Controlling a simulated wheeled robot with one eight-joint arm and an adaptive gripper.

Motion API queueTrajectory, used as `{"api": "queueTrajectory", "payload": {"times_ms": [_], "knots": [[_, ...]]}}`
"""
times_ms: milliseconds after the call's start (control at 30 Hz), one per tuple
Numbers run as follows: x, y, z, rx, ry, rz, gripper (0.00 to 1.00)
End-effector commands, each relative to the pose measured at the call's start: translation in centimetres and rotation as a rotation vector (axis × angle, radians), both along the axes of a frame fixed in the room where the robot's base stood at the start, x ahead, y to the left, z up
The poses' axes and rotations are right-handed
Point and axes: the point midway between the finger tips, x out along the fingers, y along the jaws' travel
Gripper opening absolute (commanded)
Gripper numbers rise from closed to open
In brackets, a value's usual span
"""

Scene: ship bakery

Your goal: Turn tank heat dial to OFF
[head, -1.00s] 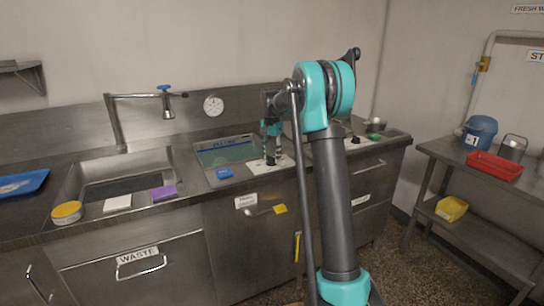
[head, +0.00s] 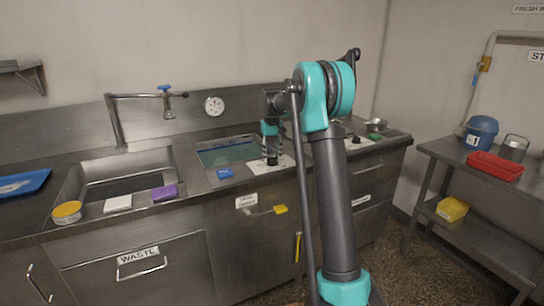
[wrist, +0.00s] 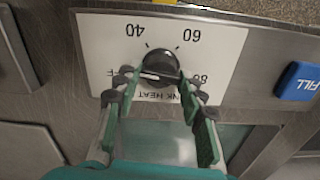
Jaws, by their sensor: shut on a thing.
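The tank heat dial (wrist: 158,62) is a black round knob on a white panel (wrist: 100,38). In the wrist view the panel is upside down, with 40, 60, a partly covered 80 and the TANK HEAT label readable. My gripper (wrist: 158,82) is shut on the dial, one green finger on each side of it. The fingers hide part of the scale and lettering near OFF, and I cannot tell exactly where the pointer stands. In the head view my gripper (head: 271,160) points down at the dial over the counter panel.
A blue FILL button (wrist: 298,82) lies beside the panel. The water tank (head: 228,151) is set in the counter behind it. A sink (head: 125,180) with a tap, a purple sponge (head: 164,192) and a yellow-lidded tub (head: 68,211) are to the left.

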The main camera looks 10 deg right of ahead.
Motion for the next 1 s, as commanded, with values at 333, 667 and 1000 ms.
{"api": "queueTrajectory", "payload": {"times_ms": [333,667,1000], "knots": [[0.02,0.07,0.04,0.000,-0.001,0.262,0.10],[0.00,0.09,0.04,-0.001,-0.001,0.388,0.10],[-0.01,0.10,0.04,-0.001,-0.001,0.411,0.10]]}}
